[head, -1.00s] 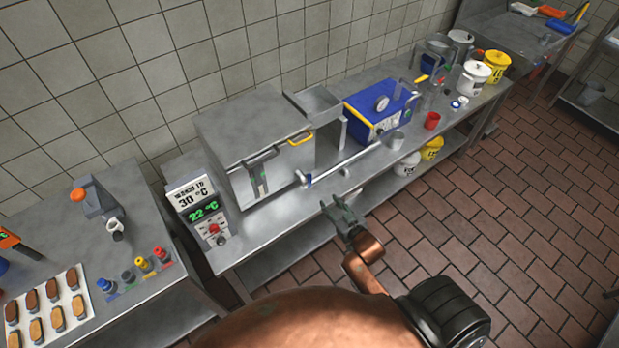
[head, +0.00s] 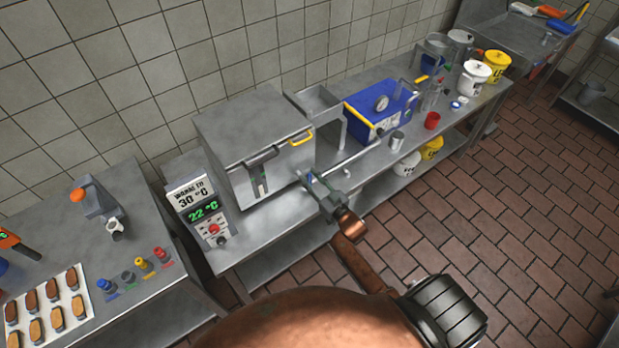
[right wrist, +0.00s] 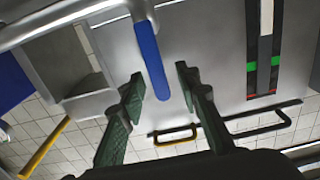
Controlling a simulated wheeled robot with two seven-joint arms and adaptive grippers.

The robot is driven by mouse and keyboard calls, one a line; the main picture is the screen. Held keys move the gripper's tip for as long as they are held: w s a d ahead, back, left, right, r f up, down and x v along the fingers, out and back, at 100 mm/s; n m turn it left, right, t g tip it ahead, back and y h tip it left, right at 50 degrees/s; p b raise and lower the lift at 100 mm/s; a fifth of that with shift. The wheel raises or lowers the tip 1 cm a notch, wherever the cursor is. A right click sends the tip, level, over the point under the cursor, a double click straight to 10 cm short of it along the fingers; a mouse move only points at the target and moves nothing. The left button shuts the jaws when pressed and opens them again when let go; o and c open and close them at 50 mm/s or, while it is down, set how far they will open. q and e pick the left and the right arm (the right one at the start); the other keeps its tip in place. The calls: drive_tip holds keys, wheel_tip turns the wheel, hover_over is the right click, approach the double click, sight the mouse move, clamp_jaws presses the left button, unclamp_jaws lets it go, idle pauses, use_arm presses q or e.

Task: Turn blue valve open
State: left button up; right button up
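The blue valve handle (right wrist: 152,60) is a flat blue lever on a metal pipe (right wrist: 60,22) at the front of the steel box machine (head: 255,145). In the right wrist view its free end lies between the two fingers of my right gripper (right wrist: 159,80). The fingers are open, with a gap on both sides of the handle. In the head view my right gripper (head: 318,182) is at the pipe and mostly hides the handle. My left gripper is not in view.
A yellow handle (head: 301,138) and a dark latch (head: 262,172) sit on the machine front. A display panel (head: 205,212) reading 22 °C stands at its left. A blue box (head: 378,107) and a red cup (head: 432,120) stand to the right. The floor in front is clear.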

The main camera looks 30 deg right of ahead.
drive_tip(key=shift+w, duration=0.25)
clamp_jaws()
idle(0.6)
